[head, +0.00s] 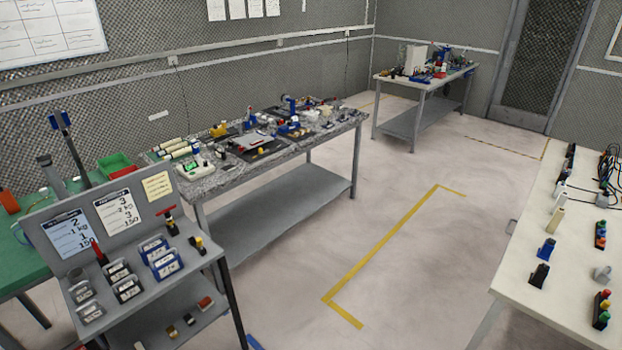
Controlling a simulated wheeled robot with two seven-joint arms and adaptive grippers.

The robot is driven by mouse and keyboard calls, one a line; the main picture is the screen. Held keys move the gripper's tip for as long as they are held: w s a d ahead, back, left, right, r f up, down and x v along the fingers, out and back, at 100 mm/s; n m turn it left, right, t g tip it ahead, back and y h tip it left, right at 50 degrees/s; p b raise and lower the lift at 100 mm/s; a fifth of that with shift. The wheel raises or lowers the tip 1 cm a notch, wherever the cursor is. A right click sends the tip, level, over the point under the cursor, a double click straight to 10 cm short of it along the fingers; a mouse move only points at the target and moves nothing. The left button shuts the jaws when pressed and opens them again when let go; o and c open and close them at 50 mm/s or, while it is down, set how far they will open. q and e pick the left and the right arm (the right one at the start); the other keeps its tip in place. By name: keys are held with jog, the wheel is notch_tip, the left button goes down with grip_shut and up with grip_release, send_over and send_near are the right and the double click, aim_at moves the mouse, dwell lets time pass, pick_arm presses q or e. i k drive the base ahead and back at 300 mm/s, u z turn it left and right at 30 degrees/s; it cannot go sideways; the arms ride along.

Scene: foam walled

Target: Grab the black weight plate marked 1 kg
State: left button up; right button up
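A grey tiered stand (45,280) at the near left holds several small blocks with white labels. Two are black (127,289), two are blue (165,265) and two are grey (82,292). Their label print is too small to read, so I cannot tell which, if any, is the black 1 kg weight plate. Neither of my grippers is in view.
A grey workbench (270,205) crowded with parts stands behind the stand. A green table (20,262) is at the left edge. A white table (540,285) with small devices is at the right. Open floor (310,270) with yellow tape (385,242) lies between.

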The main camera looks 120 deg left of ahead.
aim_at(134, 286)
jog(key=u, duration=5.45)
